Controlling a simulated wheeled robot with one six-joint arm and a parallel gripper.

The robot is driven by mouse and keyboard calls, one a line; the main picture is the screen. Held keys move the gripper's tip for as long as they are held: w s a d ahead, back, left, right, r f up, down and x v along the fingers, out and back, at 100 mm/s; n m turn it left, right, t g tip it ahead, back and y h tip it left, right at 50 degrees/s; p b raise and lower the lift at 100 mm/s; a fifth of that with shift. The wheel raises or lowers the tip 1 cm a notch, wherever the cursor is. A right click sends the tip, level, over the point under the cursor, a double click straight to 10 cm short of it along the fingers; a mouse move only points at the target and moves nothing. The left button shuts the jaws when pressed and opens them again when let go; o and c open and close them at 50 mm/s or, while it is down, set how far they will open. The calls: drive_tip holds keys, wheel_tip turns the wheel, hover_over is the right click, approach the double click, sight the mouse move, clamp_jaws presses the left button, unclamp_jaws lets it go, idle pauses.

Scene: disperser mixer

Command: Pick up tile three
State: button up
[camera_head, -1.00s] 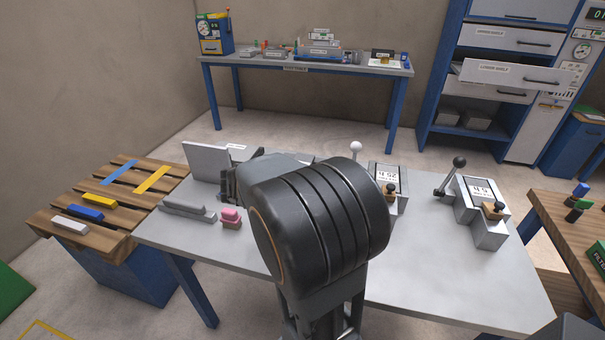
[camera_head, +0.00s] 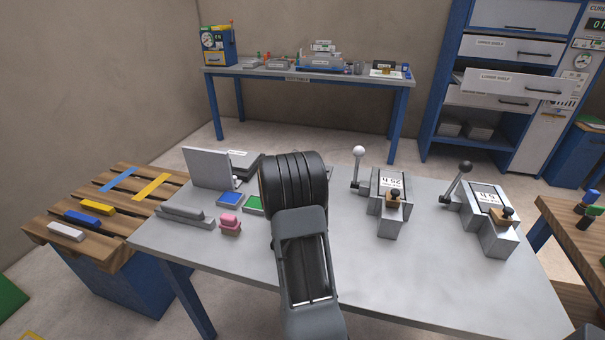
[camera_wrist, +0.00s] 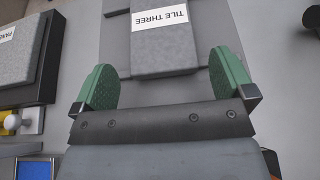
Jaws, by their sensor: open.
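Tile three is a grey speckled block (camera_wrist: 164,50) with a white label reading "TILE THREE", at the top middle of the wrist view. It lies on a flat grey surface. My gripper (camera_wrist: 166,76) is open, its two green pads spread to either side of the tile's near end. I cannot tell from this view how high the pads are above the surface. In the head view my arm hides the tile and the gripper.
Another labelled grey block (camera_wrist: 18,48) lies to the left in the wrist view. On the grey table (camera_head: 340,275) are a pink stamp-like piece (camera_head: 230,224), a green pad (camera_head: 254,204), a blue pad (camera_head: 230,199) and two lever devices (camera_head: 388,203) (camera_head: 487,218). The table's front right is clear.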

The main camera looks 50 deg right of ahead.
drive_tip(key=shift+p+x, duration=0.35)
drive_tip(key=shift+x, duration=2.7)
drive_tip(key=shift+r, duration=0.1)
drive_tip(key=c, duration=1.1)
